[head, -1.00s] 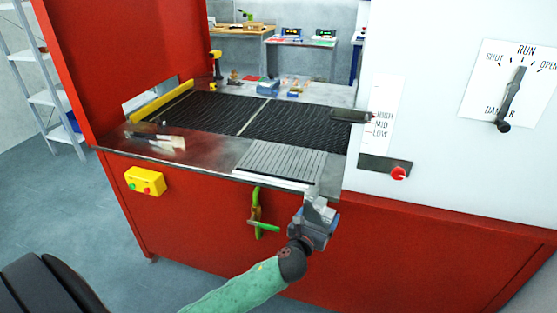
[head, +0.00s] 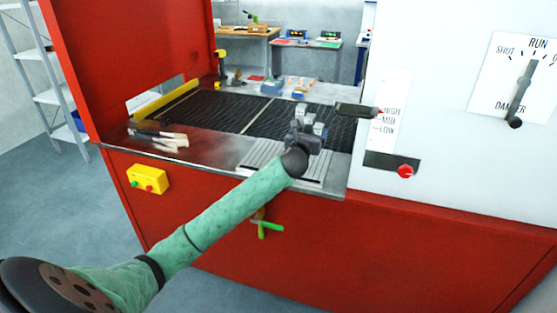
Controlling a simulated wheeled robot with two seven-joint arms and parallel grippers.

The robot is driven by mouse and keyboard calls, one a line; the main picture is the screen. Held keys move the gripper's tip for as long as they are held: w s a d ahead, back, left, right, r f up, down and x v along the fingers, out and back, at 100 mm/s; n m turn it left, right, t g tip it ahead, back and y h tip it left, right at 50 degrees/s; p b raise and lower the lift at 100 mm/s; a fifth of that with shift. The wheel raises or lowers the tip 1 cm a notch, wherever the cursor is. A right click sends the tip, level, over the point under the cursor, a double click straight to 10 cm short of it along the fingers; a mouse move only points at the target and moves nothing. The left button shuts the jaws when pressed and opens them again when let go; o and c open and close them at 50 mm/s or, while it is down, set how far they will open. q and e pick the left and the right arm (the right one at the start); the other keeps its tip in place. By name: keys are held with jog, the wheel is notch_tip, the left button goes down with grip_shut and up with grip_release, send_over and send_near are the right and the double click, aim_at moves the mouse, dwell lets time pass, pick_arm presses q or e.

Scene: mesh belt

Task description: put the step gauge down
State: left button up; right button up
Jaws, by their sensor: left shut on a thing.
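My left gripper (head: 309,122) is above the ribbed metal plate (head: 258,160) at the front ledge of the red machine, near the edge of the dark mesh belt. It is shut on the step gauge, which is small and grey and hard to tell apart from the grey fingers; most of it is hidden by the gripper. I cannot tell whether it touches the surface below. My right gripper is not in view.
Brushes or similar tools (head: 160,139) lie on the ledge at the left. The dark mesh belt (head: 225,110) stretches behind. A dark lever (head: 356,110) juts out at the right, above a red knob (head: 405,171). Small items (head: 271,88) stand beyond the belt.

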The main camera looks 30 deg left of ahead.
pick_arm(q)
jog(key=shift+w+a+r, duration=0.35)
jog(key=shift+a+r, duration=0.15)
jog(key=shift+a, duration=0.1)
jog(key=a+f+p, duration=0.1)
jog(key=a+f, duration=0.1)
jog(key=a, duration=0.1)
jog(key=a+f+p, duration=0.1)
jog(key=a+f, duration=0.1)
jog(key=a, duration=0.2)
jog(key=a+f+p, duration=0.1)
jog(key=a+f, duration=0.1)
jog(key=a, duration=0.2)
jog(key=shift+f+p, duration=0.25)
jog(key=shift+p, duration=0.1)
jog(key=shift+a+f, duration=0.2)
jog(key=shift+f, duration=0.1)
jog(key=shift+f+p, duration=0.8)
jog(key=shift+f, duration=1.05)
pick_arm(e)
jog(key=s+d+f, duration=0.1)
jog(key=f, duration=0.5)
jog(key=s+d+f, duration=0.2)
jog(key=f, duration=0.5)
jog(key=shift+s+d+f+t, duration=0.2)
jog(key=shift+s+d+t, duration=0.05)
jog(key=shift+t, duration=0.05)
pick_arm(q)
jog(key=shift+f, duration=0.1)
